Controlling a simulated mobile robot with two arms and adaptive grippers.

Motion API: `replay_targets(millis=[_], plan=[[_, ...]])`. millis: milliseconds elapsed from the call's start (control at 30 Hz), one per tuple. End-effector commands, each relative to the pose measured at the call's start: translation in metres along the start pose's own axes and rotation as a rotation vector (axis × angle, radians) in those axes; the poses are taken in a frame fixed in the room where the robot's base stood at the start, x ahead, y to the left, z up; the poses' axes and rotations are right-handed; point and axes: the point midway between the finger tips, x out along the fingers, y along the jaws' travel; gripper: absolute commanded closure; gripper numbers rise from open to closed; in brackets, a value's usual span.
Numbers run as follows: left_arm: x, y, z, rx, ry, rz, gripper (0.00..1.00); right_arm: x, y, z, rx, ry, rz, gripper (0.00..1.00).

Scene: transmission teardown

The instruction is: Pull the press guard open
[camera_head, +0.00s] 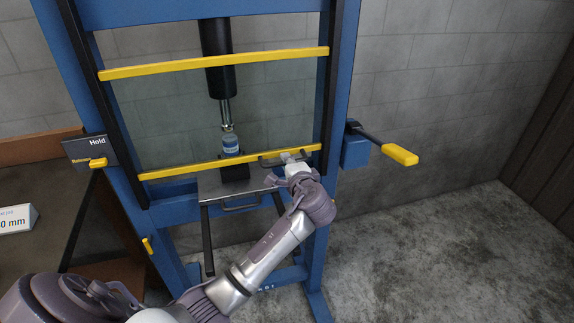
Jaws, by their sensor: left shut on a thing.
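The press guard is a see-through panel edged by two yellow bars, the upper bar (215,64) and the lower bar (190,170). It stands across the front of the blue press. A dark guard handle (267,162) sits at the right part of the lower bar. My left gripper (292,157) is at this handle and shut on it. The fingers are small and partly hidden by the wrist. Behind the panel are the black ram (219,60) and a small blue and white part (231,145) beneath it. My right gripper is not in view.
A blue press frame (341,60) surrounds the guard. A lever with a yellow grip (400,155) sticks out at right. A Hold/Release plate (88,150) is at left, above a table with a white sign (17,219). The concrete floor at right is clear.

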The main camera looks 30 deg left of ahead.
Motion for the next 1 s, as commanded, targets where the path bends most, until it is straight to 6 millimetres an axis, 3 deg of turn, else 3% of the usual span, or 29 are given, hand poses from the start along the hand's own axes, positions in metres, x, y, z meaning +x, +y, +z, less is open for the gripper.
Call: replay_targets(millis=[33,400,633,1000], plan=[[-0.006,-0.030,0.000,-0.004,0.001,-0.003,1.00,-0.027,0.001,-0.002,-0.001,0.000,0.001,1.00],[-0.023,-0.112,0.000,-0.003,0.000,-0.004,1.00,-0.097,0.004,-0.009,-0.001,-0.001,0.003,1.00],[-0.028,-0.133,0.000,-0.001,0.000,-0.004,1.00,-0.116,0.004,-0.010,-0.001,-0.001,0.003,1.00],[-0.029,-0.136,0.000,-0.001,0.000,-0.004,1.00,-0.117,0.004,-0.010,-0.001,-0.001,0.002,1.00]])
